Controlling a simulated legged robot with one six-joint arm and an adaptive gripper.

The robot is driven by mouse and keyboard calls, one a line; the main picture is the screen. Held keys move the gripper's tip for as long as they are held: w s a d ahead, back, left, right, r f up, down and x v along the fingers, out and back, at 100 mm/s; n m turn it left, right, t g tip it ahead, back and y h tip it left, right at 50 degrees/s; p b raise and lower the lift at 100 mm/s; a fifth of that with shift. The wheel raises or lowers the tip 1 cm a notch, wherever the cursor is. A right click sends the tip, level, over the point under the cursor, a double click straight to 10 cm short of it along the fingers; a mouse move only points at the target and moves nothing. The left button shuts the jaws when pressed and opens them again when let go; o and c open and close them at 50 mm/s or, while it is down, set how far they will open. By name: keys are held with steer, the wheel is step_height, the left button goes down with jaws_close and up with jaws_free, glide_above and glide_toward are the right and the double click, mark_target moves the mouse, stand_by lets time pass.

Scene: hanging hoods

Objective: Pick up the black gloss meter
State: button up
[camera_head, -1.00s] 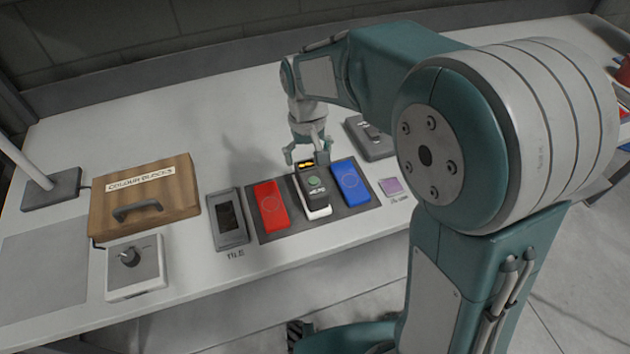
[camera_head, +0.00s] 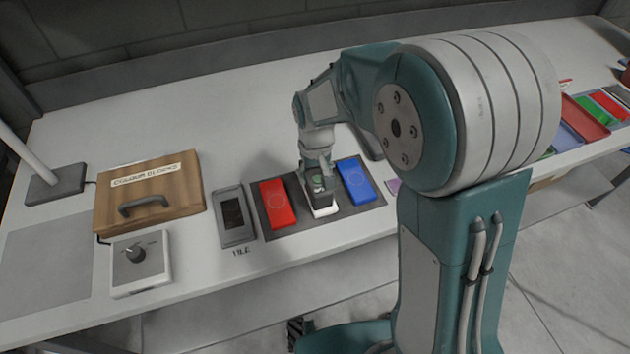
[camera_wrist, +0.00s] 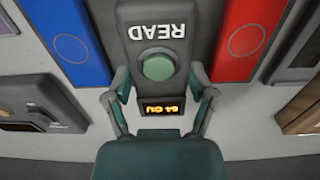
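In the wrist view, the meter (camera_wrist: 158,36) shows a round green button, the word READ upside down and a lit orange display. My gripper (camera_head: 318,174) is down over the meter in the head view and hides part of it. In the wrist view, my gripper's fingers (camera_wrist: 160,84) are spread, one on each side of the meter near the display. I cannot tell whether they touch it.
A grey device (camera_head: 233,216) lies left of the mat. Further left are a wooden box (camera_head: 150,190) with a handle and a white knob box (camera_head: 139,262). Coloured trays (camera_head: 583,118) stand far right. The bench between the wooden box and the wall is clear.

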mark_target(316, 175)
steer(key=shift+d, duration=0.15)
steer(key=c, duration=0.4)
steer(key=shift+o, duration=0.2)
steer(key=shift+d, duration=0.15)
steer(key=shift+r, duration=0.4)
steer(key=r, duration=0.2)
steer(key=shift+s+a+r, duration=0.1)
steer(key=shift+a+r, duration=0.15)
steer(key=shift+r, duration=0.15)
steer(key=s+r, duration=0.4)
steer(key=shift+s+r, duration=0.1)
steer(key=shift+r, duration=0.3)
steer(key=s+r, duration=0.4)
steer(key=s, duration=0.5)
steer(key=shift+s+r, duration=0.3)
steer(key=shift+s, duration=0.05)
